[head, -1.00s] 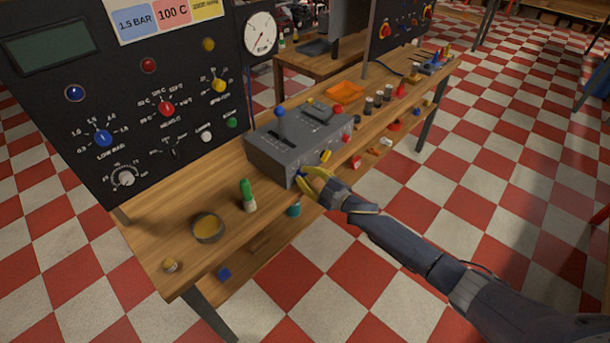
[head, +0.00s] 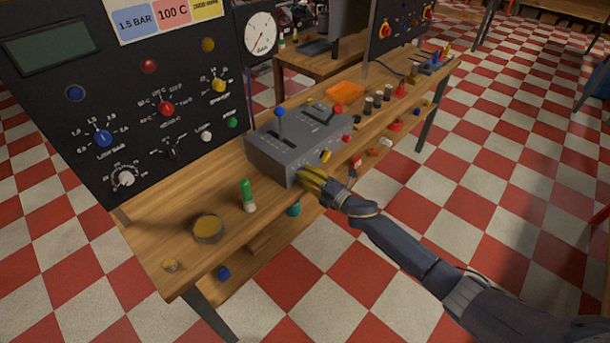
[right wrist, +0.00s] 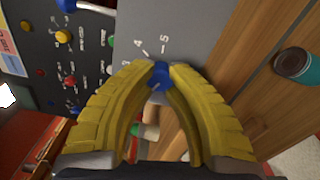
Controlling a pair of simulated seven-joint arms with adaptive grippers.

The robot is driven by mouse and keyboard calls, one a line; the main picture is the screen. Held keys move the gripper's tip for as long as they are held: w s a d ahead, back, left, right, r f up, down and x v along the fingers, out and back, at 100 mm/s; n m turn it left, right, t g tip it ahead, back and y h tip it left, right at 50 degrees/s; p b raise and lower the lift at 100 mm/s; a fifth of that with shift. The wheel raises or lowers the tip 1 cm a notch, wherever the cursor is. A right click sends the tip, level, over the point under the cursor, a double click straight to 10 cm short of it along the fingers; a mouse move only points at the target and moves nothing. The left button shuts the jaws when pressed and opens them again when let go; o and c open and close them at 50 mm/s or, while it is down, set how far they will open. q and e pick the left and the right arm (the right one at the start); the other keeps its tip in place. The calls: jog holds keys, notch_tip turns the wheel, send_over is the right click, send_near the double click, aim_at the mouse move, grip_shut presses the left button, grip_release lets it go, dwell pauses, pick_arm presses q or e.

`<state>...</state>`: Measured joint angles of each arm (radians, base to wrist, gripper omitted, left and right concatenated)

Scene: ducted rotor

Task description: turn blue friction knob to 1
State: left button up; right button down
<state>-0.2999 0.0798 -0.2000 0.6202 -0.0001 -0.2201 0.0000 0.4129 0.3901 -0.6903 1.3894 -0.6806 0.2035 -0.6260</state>
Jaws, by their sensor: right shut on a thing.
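The grey control box (head: 270,158) stands on the wooden bench, with a blue-topped lever (head: 280,113) on its top. My right gripper (head: 307,178) is at the lower front of the box. Its yellow fingers also show in the right wrist view (right wrist: 160,72), closed around the knob. In the head view the fingers hide the knob. My left gripper is not in view.
A yellow knob (head: 326,156) is to the right on the same face. A green-capped bottle (head: 246,192) and a round tin (head: 208,228) stand on the bench to the left. A teal can (head: 293,209) is on the shelf below. A black panel (head: 130,110) rises behind.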

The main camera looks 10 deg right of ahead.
jog(key=shift+a+n, duration=0.15)
jog(key=shift+n, duration=0.45)
